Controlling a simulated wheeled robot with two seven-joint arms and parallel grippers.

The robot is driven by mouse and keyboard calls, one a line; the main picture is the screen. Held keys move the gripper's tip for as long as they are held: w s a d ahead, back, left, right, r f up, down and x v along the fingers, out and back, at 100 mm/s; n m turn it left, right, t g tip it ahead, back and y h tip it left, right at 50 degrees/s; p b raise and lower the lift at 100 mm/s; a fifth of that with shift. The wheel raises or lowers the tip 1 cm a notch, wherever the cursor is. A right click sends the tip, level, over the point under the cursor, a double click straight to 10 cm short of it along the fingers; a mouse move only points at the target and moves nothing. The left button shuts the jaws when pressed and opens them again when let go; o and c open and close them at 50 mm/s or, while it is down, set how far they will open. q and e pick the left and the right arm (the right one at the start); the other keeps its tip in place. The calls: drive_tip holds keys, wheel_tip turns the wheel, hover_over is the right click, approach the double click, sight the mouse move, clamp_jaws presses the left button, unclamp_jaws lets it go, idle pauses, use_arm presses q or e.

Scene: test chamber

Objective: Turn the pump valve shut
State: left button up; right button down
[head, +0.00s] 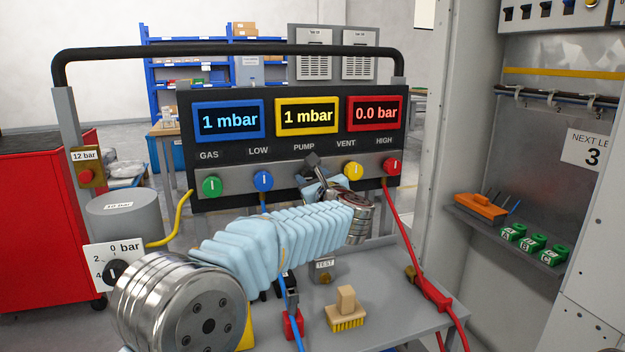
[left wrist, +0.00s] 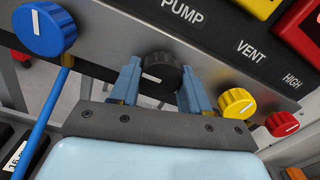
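The test panel (head: 293,95) has a row of knobs under the labels GAS, LOW, PUMP, VENT and HIGH. The pump valve is a black knob (left wrist: 160,74) below the PUMP label in the left wrist view. Its white mark lies roughly level in that view. My left gripper (left wrist: 161,82) has one finger on each side of the knob, and both appear to touch it. In the head view my left gripper (head: 317,176) reaches the panel below PUMP and hides most of the knob. My right gripper is not in view.
The blue knob (left wrist: 44,28) and yellow knob (left wrist: 238,103) flank the pump knob closely. The red knob (head: 391,166) and green knob (head: 212,187) are farther out. The displays read 1 mbar, 1 mbar and 0.0 bar. A brush (head: 346,312) and hoses are on the bench below.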

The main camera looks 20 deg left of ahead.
use_arm(q)
drive_tip(key=c, duration=0.4)
drive_tip(key=shift+f+m, duration=0.1)
drive_tip(key=shift+m, duration=0.3)
drive_tip(key=shift+m+b, duration=0.4)
drive_tip(key=shift+m, duration=0.7)
drive_tip(key=m, duration=0.3)
drive_tip(key=shift+m, duration=0.3)
drive_tip(key=m, duration=0.2)
drive_tip(key=shift+a+m+p, duration=0.1)
drive_tip(key=shift+m+p, duration=0.2)
drive_tip(key=shift+m, duration=0.1)
drive_tip(key=m+p, duration=0.1)
drive_tip(key=m, duration=0.3)
drive_tip(key=shift+s+m+p, duration=0.1)
drive_tip(key=shift+m+p, duration=0.3)
drive_tip(key=shift+m, duration=1.8)
